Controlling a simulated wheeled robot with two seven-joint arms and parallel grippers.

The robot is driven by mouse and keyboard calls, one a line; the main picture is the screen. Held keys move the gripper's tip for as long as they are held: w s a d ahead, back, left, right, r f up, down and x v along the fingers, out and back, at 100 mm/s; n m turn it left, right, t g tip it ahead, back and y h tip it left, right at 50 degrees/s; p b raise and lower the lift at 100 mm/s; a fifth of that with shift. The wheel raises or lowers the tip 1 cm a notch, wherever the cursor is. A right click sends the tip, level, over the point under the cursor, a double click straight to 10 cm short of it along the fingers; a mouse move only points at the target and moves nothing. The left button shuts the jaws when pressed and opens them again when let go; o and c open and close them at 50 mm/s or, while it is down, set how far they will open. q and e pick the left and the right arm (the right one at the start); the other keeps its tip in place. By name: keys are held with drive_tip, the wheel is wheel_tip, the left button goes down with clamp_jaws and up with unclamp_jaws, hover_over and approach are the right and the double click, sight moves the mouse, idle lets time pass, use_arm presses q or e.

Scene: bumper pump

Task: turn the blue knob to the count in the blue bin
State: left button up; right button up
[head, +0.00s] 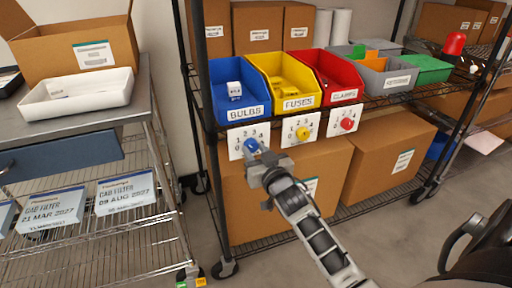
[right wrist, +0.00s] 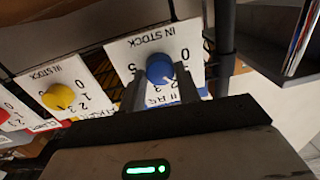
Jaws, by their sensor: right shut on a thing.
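The blue knob (head: 251,146) sits on a white dial card on the shelf edge, below the blue bin (head: 227,113) labelled BULBS. The bin holds white boxes close together; at least one shows, and I cannot tell the exact count. My right gripper (head: 256,155) is at the knob, its fingers shut on either side of it. In the right wrist view the blue knob (right wrist: 160,68) shows between the two fingertips, under the words IN STOCK. Digits around it are partly hidden by the fingers, and its setting is hard to read. My left gripper is not in view.
A yellow knob (head: 303,134) and a red knob (head: 347,125) sit on cards to the right, below the yellow FUSES bin (head: 307,101) and the red CLAMPS bin (head: 345,96). Cardboard boxes (head: 384,155) fill the lower shelf. A metal cart (head: 144,105) stands left.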

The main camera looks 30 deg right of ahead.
drive_tip(key=shift+r+n+p, duration=0.1)
drive_tip(key=shift+n+p, duration=0.3)
drive_tip(key=shift+n, duration=0.8)
drive_tip(key=shift+n+p, duration=0.3)
drive_tip(key=shift+n, duration=0.5)
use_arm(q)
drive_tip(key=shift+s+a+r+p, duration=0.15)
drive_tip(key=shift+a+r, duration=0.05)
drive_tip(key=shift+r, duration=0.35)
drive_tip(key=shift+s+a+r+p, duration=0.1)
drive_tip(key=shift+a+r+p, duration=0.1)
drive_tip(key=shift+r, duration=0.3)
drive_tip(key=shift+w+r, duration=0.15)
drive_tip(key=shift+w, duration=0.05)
use_arm(e)
drive_tip(key=shift+n, duration=0.3)
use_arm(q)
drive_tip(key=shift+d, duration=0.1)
use_arm(e)
drive_tip(key=o, duration=1)
drive_tip(key=shift+c, duration=0.2)
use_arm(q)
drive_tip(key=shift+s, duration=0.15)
